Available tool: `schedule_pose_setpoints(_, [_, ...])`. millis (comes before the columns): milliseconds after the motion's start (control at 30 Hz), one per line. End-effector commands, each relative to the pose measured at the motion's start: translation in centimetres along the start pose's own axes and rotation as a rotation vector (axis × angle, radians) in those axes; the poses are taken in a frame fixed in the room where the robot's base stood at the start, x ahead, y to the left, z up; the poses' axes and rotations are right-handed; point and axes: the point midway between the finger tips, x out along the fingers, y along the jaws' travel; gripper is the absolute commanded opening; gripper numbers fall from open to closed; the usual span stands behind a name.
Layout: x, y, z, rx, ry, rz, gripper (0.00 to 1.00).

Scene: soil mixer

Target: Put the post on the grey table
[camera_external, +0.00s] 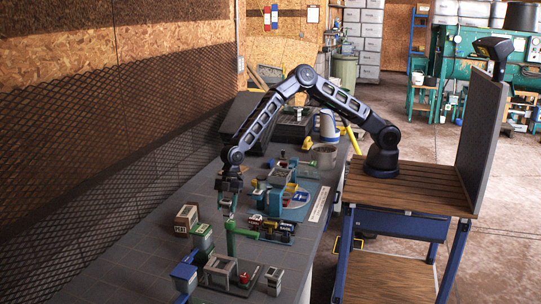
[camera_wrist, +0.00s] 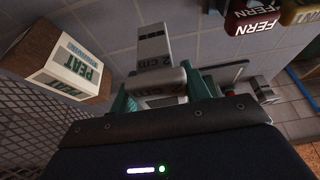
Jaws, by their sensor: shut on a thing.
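My gripper (camera_external: 228,197) points down over the dark workbench, above and beside a green stand (camera_external: 231,237). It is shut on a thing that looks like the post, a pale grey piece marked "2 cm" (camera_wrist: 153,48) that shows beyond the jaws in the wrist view. How it sits between the fingers is partly hidden, and in the external view it is too small to make out. The small grey table (camera_external: 220,263) stands on legs near the front of the bench, nearer the camera than my gripper. It is apart from the gripper.
A peat box (camera_external: 187,218) stands left of my gripper; it also shows in the wrist view (camera_wrist: 72,68). A green block (camera_external: 202,237), a blue block (camera_external: 184,277) and a grey block (camera_external: 273,279) stand around the grey table. Fern-labelled pieces (camera_wrist: 250,18) lie to the right.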

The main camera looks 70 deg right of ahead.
Motion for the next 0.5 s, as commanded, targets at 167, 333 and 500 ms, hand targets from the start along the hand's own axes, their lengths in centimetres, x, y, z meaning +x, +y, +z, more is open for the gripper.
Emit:
schedule_pose_setpoints(167, [1.4, 0.0, 0.6, 0.000, -0.001, 0.000, 0.24])
schedule_pose_setpoints(333, [2.3, 0.0, 1.0, 0.000, -0.001, 0.000, 0.24])
schedule_pose_setpoints(500, [4.5, 0.0, 1.9, 0.001, -0.001, -0.001, 0.24])
